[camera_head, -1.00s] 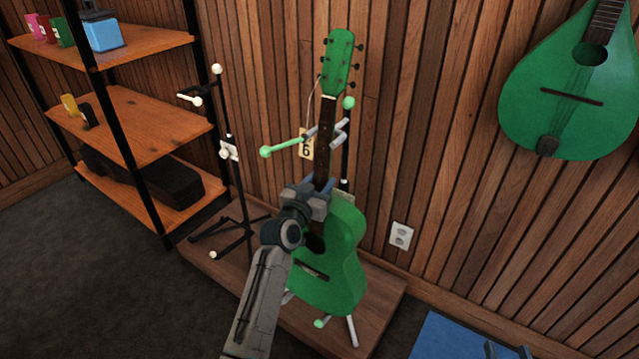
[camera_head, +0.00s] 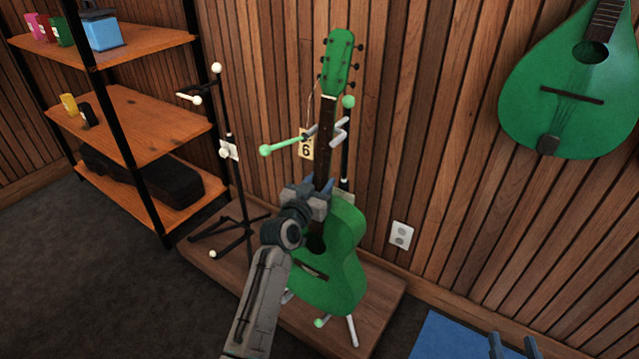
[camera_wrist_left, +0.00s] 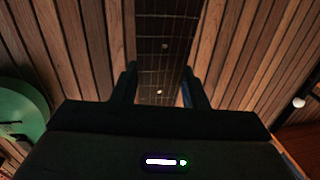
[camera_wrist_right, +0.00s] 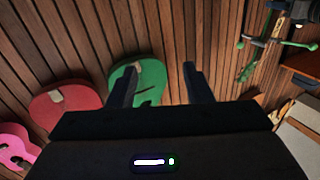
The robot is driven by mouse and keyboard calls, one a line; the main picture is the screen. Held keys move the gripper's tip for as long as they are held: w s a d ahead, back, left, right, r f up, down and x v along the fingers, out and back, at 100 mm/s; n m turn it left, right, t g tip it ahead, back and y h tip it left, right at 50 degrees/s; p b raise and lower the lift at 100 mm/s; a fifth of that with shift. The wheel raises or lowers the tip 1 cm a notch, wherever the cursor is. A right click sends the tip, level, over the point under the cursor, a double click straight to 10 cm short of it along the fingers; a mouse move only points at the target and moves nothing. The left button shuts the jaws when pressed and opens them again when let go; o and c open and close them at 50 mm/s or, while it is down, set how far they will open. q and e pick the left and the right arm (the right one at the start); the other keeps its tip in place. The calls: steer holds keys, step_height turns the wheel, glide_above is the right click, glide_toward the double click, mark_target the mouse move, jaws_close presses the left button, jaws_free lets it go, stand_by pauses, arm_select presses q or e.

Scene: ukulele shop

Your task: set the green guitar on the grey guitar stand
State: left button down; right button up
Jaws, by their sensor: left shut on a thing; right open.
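The green guitar (camera_head: 335,259) stands nearly upright at the grey guitar stand (camera_head: 351,331), which has grey prongs and legs and green tips. Its neck passes by the stand's upper prongs (camera_head: 340,131), and its body is just above the lower supports; I cannot tell whether it rests on them. My left gripper (camera_head: 322,186) is shut on the guitar's neck just above the body. The left wrist view shows the fretted neck (camera_wrist_left: 162,35) between the fingers. My right gripper (camera_head: 512,341) is open and empty at the bottom right; its fingers show in the right wrist view (camera_wrist_right: 160,72).
A second stand, black with white tips (camera_head: 243,212), is left of the guitar on the low wooden platform (camera_head: 384,305). A shelf (camera_head: 140,125) stands at the left. A green teardrop-shaped instrument (camera_head: 570,75) hangs on the slatted wall. A blue mat (camera_head: 450,338) lies at the bottom right.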

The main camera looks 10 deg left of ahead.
arm_select(q)
steer(key=shift+r, duration=0.25)
